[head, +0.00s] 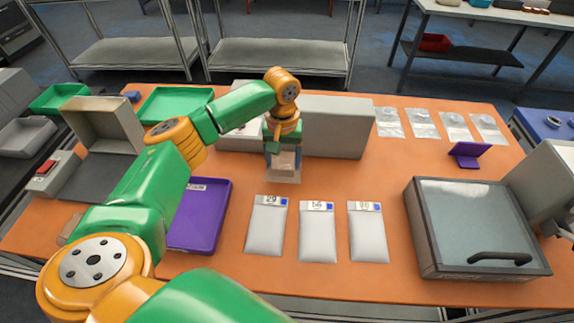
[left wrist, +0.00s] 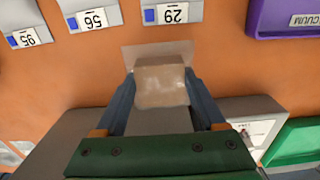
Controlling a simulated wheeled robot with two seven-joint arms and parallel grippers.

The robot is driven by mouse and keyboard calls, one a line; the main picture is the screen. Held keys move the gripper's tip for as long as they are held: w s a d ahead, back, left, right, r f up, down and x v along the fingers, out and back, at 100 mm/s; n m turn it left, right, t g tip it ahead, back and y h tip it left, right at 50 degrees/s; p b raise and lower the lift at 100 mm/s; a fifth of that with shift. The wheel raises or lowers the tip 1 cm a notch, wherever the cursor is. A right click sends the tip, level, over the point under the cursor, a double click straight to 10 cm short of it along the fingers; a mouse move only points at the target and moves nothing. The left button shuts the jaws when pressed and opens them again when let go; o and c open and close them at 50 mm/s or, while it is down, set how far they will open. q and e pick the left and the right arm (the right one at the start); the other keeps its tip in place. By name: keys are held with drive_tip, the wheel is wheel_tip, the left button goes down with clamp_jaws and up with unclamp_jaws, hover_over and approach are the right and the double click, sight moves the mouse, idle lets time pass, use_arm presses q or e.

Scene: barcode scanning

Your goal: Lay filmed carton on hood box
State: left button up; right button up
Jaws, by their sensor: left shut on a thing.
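My left gripper (head: 285,148) is shut on a small tan carton (left wrist: 161,84), one finger on each side of it. In the head view the carton (head: 285,161) hangs under the gripper at the middle of the orange table. A pale clear film (left wrist: 150,53) spreads out around the carton. I cannot tell whether the film touches the table. A grey box with a clear lid and dark handle (head: 468,215), apparently the hood box, stands at the right with its lid down. My right gripper is not seen.
Three numbered white pouches (head: 318,232) lie in front of the carton. A purple tray (head: 200,222) lies left of them. A long grey box (head: 335,127) stands just behind the gripper. Clear bags (head: 422,123) and a purple stand (head: 468,154) are at the back right.

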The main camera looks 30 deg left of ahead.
sight(285, 171)
use_arm(q)
drive_tip(key=shift+w+d+f+p, duration=0.15)
drive_tip(key=shift+f+p, duration=0.15)
drive_tip(key=shift+f, duration=0.75)
drive_tip(key=shift+w+f+p, duration=0.15)
drive_tip(key=shift+f+p, duration=0.1)
drive_tip(key=shift+f, duration=0.75)
drive_tip(key=shift+f, duration=0.1)
drive_tip(key=o, duration=1.4)
